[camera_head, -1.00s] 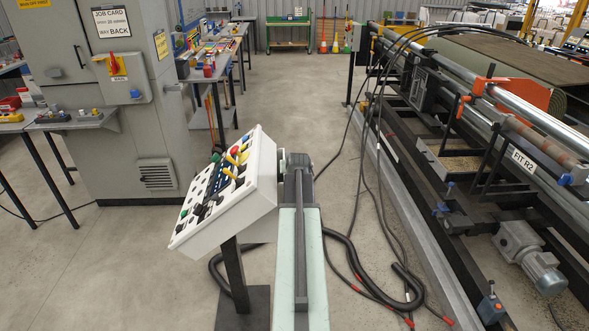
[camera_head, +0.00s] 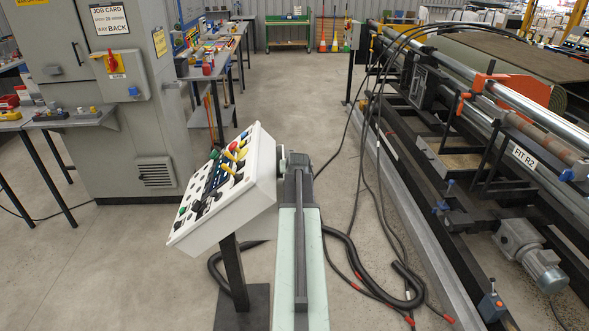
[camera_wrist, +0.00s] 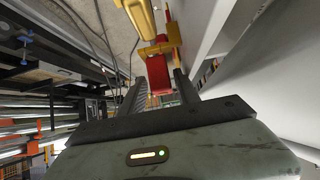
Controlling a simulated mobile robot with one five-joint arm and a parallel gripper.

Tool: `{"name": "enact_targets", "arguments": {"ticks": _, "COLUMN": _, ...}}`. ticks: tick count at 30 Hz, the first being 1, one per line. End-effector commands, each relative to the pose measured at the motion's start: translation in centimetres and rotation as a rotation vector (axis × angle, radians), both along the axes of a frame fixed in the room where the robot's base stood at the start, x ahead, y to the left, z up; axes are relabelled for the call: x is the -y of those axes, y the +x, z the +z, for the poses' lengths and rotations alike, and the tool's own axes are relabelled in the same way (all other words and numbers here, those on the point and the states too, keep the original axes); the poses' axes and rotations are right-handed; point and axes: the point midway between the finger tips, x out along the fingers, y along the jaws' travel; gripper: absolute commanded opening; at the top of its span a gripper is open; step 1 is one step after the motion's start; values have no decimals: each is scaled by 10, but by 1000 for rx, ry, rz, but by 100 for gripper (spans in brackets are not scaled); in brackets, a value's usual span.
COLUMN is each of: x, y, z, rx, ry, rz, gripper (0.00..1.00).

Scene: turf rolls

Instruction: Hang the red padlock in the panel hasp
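In the wrist view my gripper (camera_wrist: 160,86) has its two dark fingers on either side of a red block, which appears to be the red padlock (camera_wrist: 158,72). The fingers look closed against its sides. A yellow piece (camera_wrist: 140,18) stands right beyond the padlock, close to or touching it; I cannot tell which. Whether it is the panel hasp is unclear. In the head view a white sloped control panel (camera_head: 228,190) on a post carries yellow parts (camera_head: 236,160) and coloured buttons.
A grey cabinet (camera_head: 150,130) with a red-and-yellow switch (camera_head: 114,64) stands at left. The turf machine (camera_head: 470,185) fills the right. Black hoses (camera_head: 372,270) lie on the floor near the panel. The floor behind the panel is clear.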

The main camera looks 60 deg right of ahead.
Motion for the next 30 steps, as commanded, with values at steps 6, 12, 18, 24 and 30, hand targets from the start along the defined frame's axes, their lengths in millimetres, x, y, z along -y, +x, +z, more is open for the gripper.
{"name": "enact_targets", "arguments": {"ticks": 6, "x": -2, "y": 3, "z": 1, "rx": 5, "ry": 2, "rz": 2, "gripper": 49}}
{"name": "enact_targets", "arguments": {"ticks": 12, "x": -15, "y": -7, "z": 15, "rx": 5, "ry": 2, "rz": 2, "gripper": 49}}
{"name": "enact_targets", "arguments": {"ticks": 18, "x": -41, "y": -27, "z": 41, "rx": 4, "ry": 3, "rz": 1, "gripper": 49}}
{"name": "enact_targets", "arguments": {"ticks": 24, "x": -51, "y": -37, "z": 49, "rx": 2, "ry": 2, "rz": 0, "gripper": 49}}
{"name": "enact_targets", "arguments": {"ticks": 30, "x": -50, "y": -37, "z": 47, "rx": 2, "ry": 2, "rz": 0, "gripper": 49}}
